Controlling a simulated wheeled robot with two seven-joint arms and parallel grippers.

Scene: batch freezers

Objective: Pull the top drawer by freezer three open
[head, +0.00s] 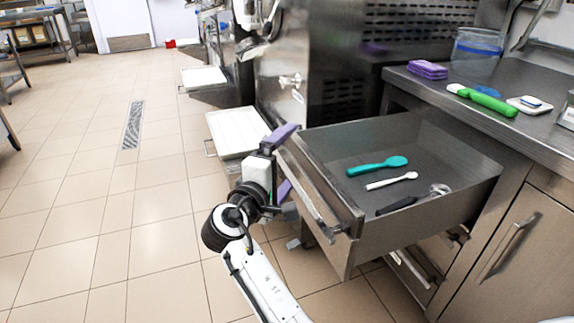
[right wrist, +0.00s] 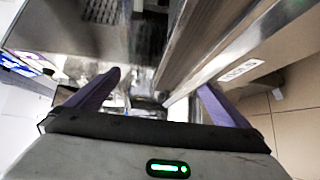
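The top drawer (head: 425,146) stands pulled well out from under the steel counter. Inside lie a teal spatula (head: 377,166), a white spoon (head: 391,181) and a dark-handled scoop (head: 413,201). A bar handle (head: 318,206) runs along the drawer's front. My right gripper (head: 291,157) is at the far end of this front, its purple fingers spread apart, one above and one below. In the right wrist view the fingers (right wrist: 160,80) are wide apart with metal bars between and beyond them; contact cannot be told. My left gripper is not in view.
On the counter (head: 455,108) are purple cloths (head: 428,69), a clear tub (head: 476,50) and a green scoop (head: 488,101). A freezer (head: 325,60) with a white tray (head: 238,131) stands behind the drawer. A lower handle (head: 414,270) is below. The tiled floor at left is clear.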

